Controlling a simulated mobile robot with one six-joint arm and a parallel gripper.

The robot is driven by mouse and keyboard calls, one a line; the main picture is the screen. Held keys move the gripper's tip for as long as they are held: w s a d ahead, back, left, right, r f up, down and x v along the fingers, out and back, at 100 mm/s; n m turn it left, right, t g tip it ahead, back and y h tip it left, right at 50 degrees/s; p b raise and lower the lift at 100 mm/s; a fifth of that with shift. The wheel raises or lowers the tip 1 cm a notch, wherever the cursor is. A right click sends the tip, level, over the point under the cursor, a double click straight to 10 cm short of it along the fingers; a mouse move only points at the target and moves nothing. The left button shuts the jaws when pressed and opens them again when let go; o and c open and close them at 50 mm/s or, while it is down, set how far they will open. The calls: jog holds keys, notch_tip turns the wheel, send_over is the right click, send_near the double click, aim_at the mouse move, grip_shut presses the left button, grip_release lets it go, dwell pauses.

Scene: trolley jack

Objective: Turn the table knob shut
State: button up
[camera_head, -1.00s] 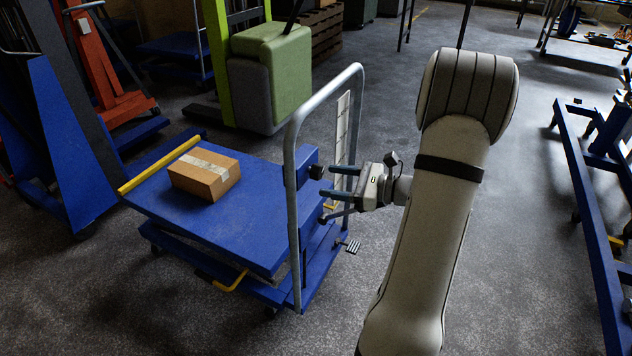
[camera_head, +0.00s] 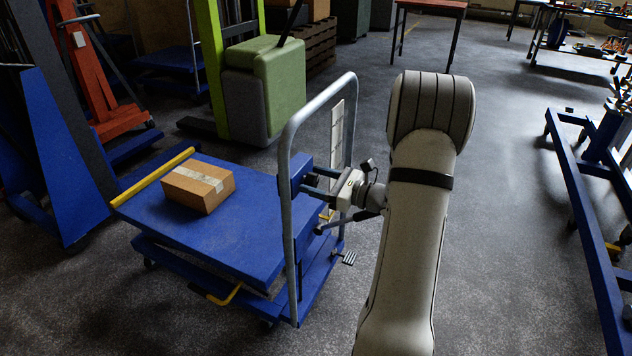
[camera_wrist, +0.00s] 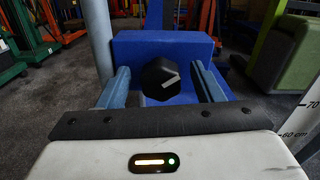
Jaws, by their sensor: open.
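The table knob (camera_wrist: 161,79) is black and many-sided with a pale pointer line, mounted on a blue box (camera_wrist: 128,48) in the wrist view. Its pointer slants up toward the right. My gripper (camera_wrist: 163,82) is open, with one blue finger on each side of the knob and a visible gap to each. In the head view my gripper (camera_head: 318,184) reaches the blue box (camera_head: 301,172) at the handle end of the blue lift table (camera_head: 240,232). The knob is hidden there.
The grey handle frame (camera_head: 287,200) rises close beside my gripper. A cardboard box (camera_head: 198,187) lies on the lift table. A pedal (camera_head: 346,257) sticks out low. A green-grey machine (camera_head: 262,90) stands behind. A blue frame (camera_head: 590,215) stands right; floor between is clear.

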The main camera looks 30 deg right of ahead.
jog(key=c, duration=0.9)
jog(key=shift+a, duration=0.15)
jog(key=shift+c, duration=0.3)
jog(key=shift+f, duration=0.1)
